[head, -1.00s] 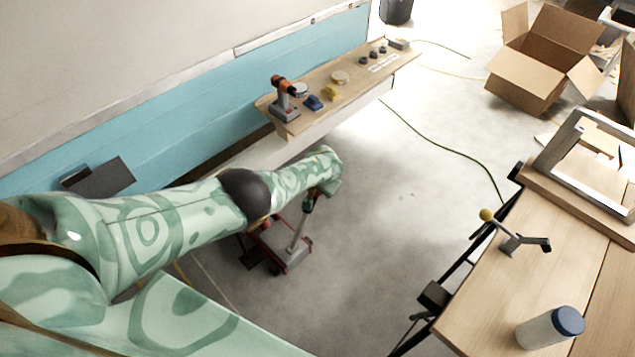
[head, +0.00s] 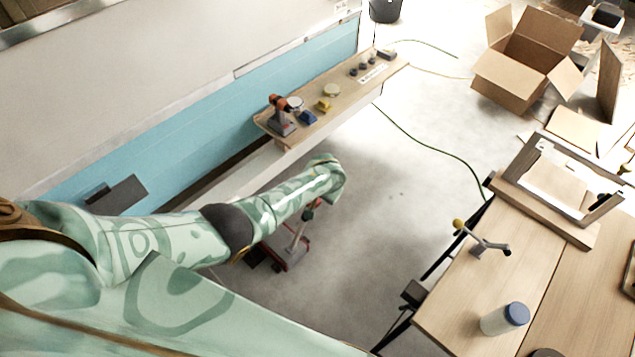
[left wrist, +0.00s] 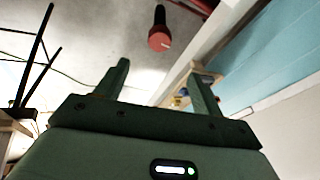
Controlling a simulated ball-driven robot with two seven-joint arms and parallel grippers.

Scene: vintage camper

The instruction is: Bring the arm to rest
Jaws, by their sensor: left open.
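My left arm (head: 170,237) comes in from the left in the head view and reaches out over the floor, its green patterned forearm (head: 285,200) ending short of the wall shelf. Its jaws cannot be made out in the head view. In the left wrist view my left gripper (left wrist: 160,72) shows two fingers spread wide with nothing between them. A red-and-black object (left wrist: 158,38) shows beyond the fingertips, apart from them. My right gripper is in neither view.
A shelf (head: 345,104) along the blue wall holds an orange drill (head: 280,112) and small items. A red-based stand (head: 292,255) is on the floor below the forearm. A workbench (head: 470,290) with a bottle (head: 505,318) stands right. A cardboard box (head: 510,85) lies behind.

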